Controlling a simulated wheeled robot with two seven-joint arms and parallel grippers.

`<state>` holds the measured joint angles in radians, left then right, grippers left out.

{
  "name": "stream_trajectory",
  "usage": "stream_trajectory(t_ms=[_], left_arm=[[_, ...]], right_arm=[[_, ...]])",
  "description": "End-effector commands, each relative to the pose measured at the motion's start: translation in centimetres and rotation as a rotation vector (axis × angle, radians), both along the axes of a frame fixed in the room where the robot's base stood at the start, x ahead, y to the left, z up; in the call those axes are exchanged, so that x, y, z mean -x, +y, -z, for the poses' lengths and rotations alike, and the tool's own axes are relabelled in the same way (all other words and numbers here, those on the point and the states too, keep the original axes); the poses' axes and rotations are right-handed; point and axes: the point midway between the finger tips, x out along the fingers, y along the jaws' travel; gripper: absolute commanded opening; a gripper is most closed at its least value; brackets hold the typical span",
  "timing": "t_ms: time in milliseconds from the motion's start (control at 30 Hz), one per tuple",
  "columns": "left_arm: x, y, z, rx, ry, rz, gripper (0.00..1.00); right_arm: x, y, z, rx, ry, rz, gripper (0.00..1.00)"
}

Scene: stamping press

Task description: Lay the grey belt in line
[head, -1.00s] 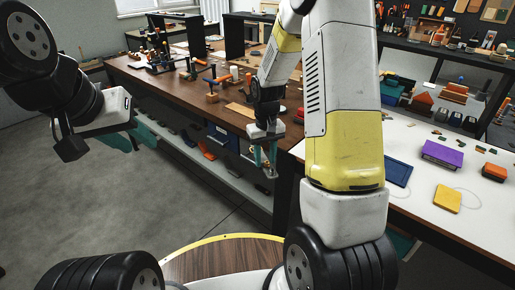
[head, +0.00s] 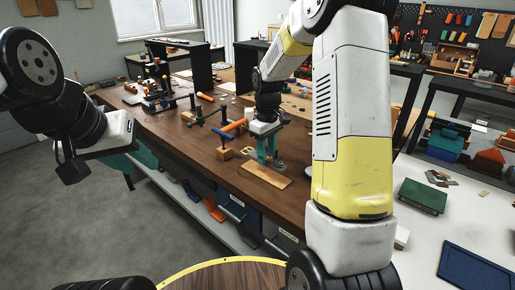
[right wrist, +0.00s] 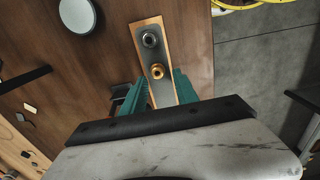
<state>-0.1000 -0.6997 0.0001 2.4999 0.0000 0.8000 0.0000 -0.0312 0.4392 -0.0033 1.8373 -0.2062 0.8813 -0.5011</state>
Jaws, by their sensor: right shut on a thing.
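A light wooden board (right wrist: 137,31) shows around the strip's edges; whether the two touch I cannot tell. In the head view my right gripper (head: 266,158) points down over the brown bench, just behind the wooden board (head: 265,176). The strip is small and partly hidden by the fingers there. My left gripper (head: 142,160) is empty and open, off the bench's front edge.
The brown bench (head: 205,150) carries clamps and an orange-handled tool (head: 233,126) left of my right gripper. A round grey disc (right wrist: 77,15) lies near the board. A white table (head: 425,235) with a green box (head: 422,196) stands at the right.

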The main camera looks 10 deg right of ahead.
Motion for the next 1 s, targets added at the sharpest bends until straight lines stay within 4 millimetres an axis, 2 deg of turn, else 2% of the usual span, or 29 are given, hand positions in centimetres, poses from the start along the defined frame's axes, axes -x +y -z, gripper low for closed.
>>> stream_trajectory(t_ms=[567,1000], left_arm=[[0.0,0.0,0.0,0.0,0.0,0.0,0.36],[0.0,0.0,0.0,0.0,0.0,0.0,0.36]], right_arm=[[0.0,0.0,0.1,0.001,0.001,-0.001,0.07],[0.0,0.0,3.6,0.0,0.002,-0.001,0.07]])
